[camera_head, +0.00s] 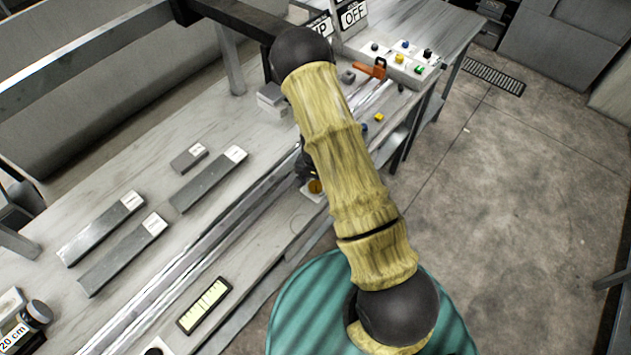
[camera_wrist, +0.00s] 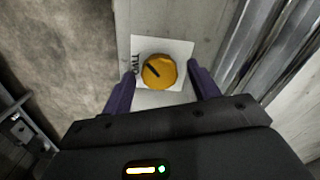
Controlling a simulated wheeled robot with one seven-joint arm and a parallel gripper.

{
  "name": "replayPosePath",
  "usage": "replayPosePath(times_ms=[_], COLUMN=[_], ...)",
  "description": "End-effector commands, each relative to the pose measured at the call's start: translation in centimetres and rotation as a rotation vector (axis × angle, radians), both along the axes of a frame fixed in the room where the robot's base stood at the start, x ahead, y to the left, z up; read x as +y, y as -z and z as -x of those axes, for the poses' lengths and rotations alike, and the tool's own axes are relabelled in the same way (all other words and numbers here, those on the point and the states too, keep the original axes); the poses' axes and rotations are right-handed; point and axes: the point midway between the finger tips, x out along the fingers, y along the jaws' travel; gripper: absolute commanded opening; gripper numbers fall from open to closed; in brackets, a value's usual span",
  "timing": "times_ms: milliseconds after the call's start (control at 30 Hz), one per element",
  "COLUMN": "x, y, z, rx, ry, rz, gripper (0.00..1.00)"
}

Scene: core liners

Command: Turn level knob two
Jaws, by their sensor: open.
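A round orange knob (camera_wrist: 159,71) with a dark pointer line sits on a white plate (camera_wrist: 178,48) in the wrist view. My gripper (camera_wrist: 161,72) is open, with one purple finger on each side of the knob. I cannot tell whether the fingers touch it. In the head view the knob (camera_head: 315,187) shows near the bench's front edge, partly hidden by my arm and dark gripper (camera_head: 305,172).
A yellow-lit level gauge (camera_head: 204,305) lies on the bench front. Several grey bars, such as one long bar (camera_head: 208,180), lie behind the metal rails.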

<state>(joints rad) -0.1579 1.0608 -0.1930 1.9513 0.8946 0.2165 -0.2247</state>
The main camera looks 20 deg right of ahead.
Motion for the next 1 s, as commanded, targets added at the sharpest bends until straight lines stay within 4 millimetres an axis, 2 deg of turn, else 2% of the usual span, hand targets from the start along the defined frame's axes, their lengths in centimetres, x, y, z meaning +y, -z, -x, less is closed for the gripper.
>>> replayPosePath(times_ms=[233, 400, 467, 767, 1000], x=[-0.01, 0.01, 0.01, 0.03, 0.03], y=[0.05, 0.03, 0.02, 0.00, -0.03], z=[0.01, 0.01, 0.01, -0.01, -0.03], rx=[0.000, 0.000, 0.000, 0.000, -0.001], ry=[0.000, 0.000, 0.000, 0.058, 0.246], rz=[0.000, 0.000, 0.000, 0.000, -0.001], gripper=[0.58, 0.25, 0.16, 0.16, 0.16])
